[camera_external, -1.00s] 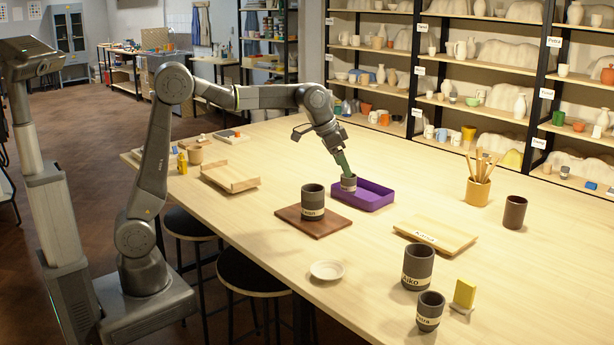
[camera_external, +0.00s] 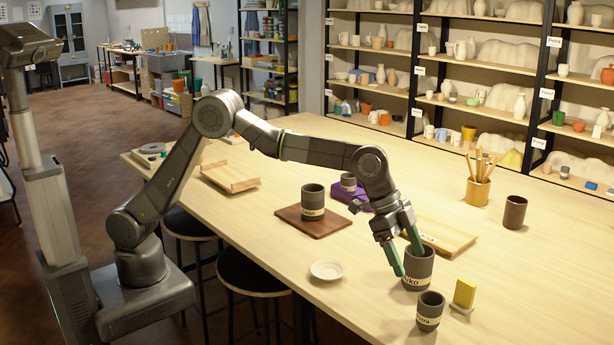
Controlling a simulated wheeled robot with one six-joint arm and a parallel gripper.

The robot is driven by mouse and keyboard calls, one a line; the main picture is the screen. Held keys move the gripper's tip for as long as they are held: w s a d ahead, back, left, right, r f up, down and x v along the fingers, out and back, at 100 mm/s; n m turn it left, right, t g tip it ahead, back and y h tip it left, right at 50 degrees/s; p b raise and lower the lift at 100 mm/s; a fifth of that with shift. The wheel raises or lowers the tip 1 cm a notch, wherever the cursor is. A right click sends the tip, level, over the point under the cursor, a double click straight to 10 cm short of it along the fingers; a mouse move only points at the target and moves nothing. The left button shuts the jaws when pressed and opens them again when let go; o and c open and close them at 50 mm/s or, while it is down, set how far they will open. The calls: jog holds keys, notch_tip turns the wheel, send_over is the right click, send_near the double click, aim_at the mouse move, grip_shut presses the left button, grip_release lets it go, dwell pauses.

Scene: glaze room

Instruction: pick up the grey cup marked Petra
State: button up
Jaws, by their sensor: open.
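The grey cup marked Petra (camera_external: 430,313) stands upright at the table's near right; only the end of its name, "tra", reads clearly. Just behind it stands a larger grey cup whose label shows "iko" (camera_external: 421,270).
A yellow block (camera_external: 464,292) stands on a small holder right of the cups. A white dish (camera_external: 327,270) lies to the left. A labelled grey cup (camera_external: 313,202) stands on a brown board (camera_external: 290,216). A small grey cup (camera_external: 348,182) is at the purple tray (camera_external: 341,196).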

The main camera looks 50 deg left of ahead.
jog(key=p, duration=0.1)
send_near(437, 323)
jog(key=f, duration=0.1)
jog(key=shift+w+a+p+x, duration=0.15)
jog(key=shift+p+x, duration=0.25)
jog(key=shift+x, duration=0.5)
jog(key=shift+w+p+x, duration=0.15)
jog(key=shift+p+x, duration=0.3)
jog(key=shift+x, duration=0.5)
jog(key=shift+w+a+p+x, duration=0.15)
jog(key=shift+p+x, duration=0.25)
jog(key=shift+x, duration=0.5)
jog(key=shift+d, duration=0.1)
jog(key=c, duration=1.1)
